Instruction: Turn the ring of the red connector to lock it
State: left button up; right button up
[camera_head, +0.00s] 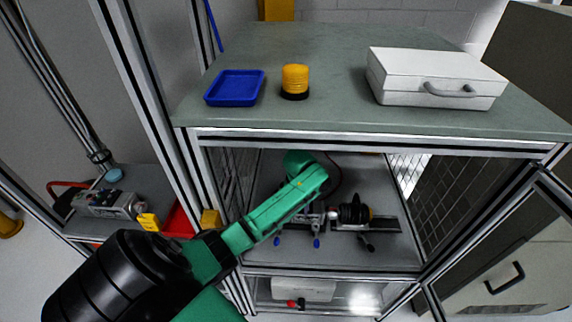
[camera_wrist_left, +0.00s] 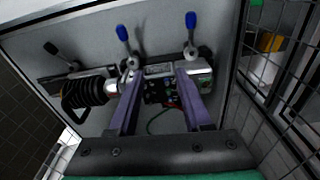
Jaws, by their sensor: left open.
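My left gripper (camera_wrist_left: 159,72) shows in the left wrist view with its two purple fingers apart. The fingertips reach to a servo encoder assembly (camera_wrist_left: 200,72) clamped in a fixture, one on each side of its small dark electronics part (camera_wrist_left: 158,92). I cannot tell whether they touch it. I cannot make out the red connector or its ring; only tiny reddish specks show between the fingers. In the head view my green left arm reaches into the cell, and its gripper is hidden behind the arm. My right gripper is not in view.
Blue-tipped clamp levers (camera_wrist_left: 122,33) stand close beside the fingers. A black ribbed part (camera_wrist_left: 88,93) lies to the left. Mesh walls (camera_head: 445,200) and metal posts bound the cell. A blue tray (camera_head: 235,88), yellow-black cylinder (camera_head: 295,80) and white case (camera_head: 430,78) stand on top.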

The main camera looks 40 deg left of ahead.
pick_arm(q)
jog(key=w+a+r+n, duration=0.5)
jog(key=a+r+n, duration=0.15)
jog(key=a, duration=0.25)
jog(key=shift+n+g+h, duration=0.25)
jog(key=shift+g+h, duration=0.05)
jog(key=shift+g, duration=0.1)
notch_tip(320, 180, down, 6)
jog(key=shift+s+f, duration=0.1)
jog(key=shift+f, duration=0.15)
notch_tip(320, 180, down, 8)
jog(key=b, duration=0.2)
jog(key=shift+r+b, duration=0.25)
jog(key=shift+b, duration=0.1)
grip_shut()
